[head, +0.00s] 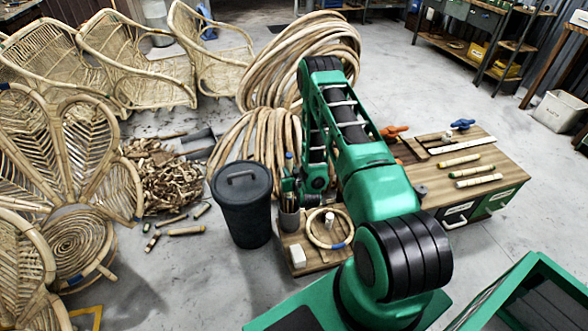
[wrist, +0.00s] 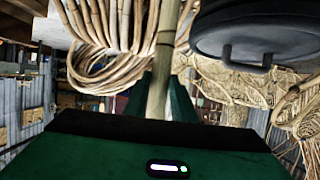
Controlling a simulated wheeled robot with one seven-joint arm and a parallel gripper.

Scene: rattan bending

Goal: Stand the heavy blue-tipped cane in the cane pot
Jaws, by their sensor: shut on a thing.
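My gripper (head: 290,186) is shut on an upright cane, its jaws on both sides of it in the wrist view (wrist: 160,98). The pale, jointed cane (wrist: 167,45) runs up out of the top of that view. In the head view a blue tip (head: 289,156) shows just above my gripper. The dark cane pot (head: 289,220) stands right below the gripper on a low wooden top. I cannot tell whether the cane's lower end is inside the pot or just above it.
A black lidded bin (head: 243,205) stands close left of the pot. Cane pieces (head: 475,170) lie on the bench. Large cane coils (head: 262,75) stand behind.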

